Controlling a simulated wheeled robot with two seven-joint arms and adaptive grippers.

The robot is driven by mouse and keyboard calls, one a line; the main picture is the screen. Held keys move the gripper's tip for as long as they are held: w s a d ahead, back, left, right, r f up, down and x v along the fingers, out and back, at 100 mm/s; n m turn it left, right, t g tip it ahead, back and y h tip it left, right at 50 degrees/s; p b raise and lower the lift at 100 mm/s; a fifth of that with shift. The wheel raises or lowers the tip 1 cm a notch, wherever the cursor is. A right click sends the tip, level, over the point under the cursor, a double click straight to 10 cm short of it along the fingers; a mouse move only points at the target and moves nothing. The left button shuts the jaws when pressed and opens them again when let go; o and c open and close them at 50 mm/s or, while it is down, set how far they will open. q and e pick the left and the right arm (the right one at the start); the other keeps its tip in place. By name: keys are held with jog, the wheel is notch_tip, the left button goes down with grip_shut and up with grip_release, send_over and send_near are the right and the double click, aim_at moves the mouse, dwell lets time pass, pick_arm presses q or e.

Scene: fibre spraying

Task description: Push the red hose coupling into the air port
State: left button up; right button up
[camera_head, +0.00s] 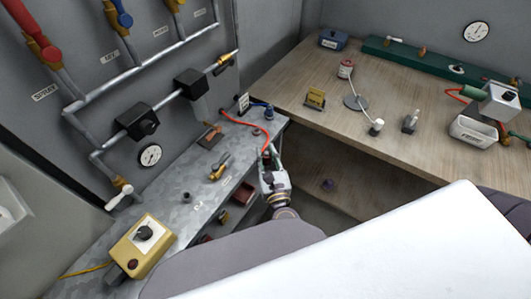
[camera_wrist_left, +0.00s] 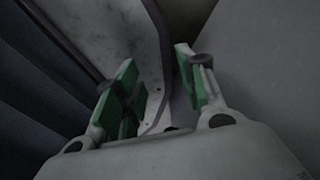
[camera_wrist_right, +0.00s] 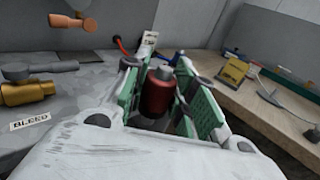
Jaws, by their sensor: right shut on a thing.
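My right gripper (camera_head: 270,155) is over the front edge of the grey metal bench, shut on the red coupling (camera_wrist_right: 157,92). In the right wrist view the coupling is a dark red cylinder with a grey top, between the green pads of my right gripper (camera_wrist_right: 158,85). The red hose (camera_head: 247,123) curves from the back of the bench towards this gripper. The air port is not clearly identifiable; a small white label plate (camera_head: 243,102) stands at the bench's back end. My left gripper (camera_wrist_left: 158,80) is open and empty, seen only in the left wrist view.
A blue hose end (camera_head: 266,109) lies near the label plate. Brass fittings (camera_head: 220,167) and a yellow control box (camera_head: 143,245) stand on the bench. Pipes and valves line the wall at left. A wooden table (camera_head: 300,85) adjoins at right.

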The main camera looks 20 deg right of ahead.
jog(key=shift+r, duration=0.15)
dwell(0.5)
jog(key=shift+r+p, duration=0.45)
jog(key=shift+p, duration=0.05)
jog(key=shift+f, duration=0.1)
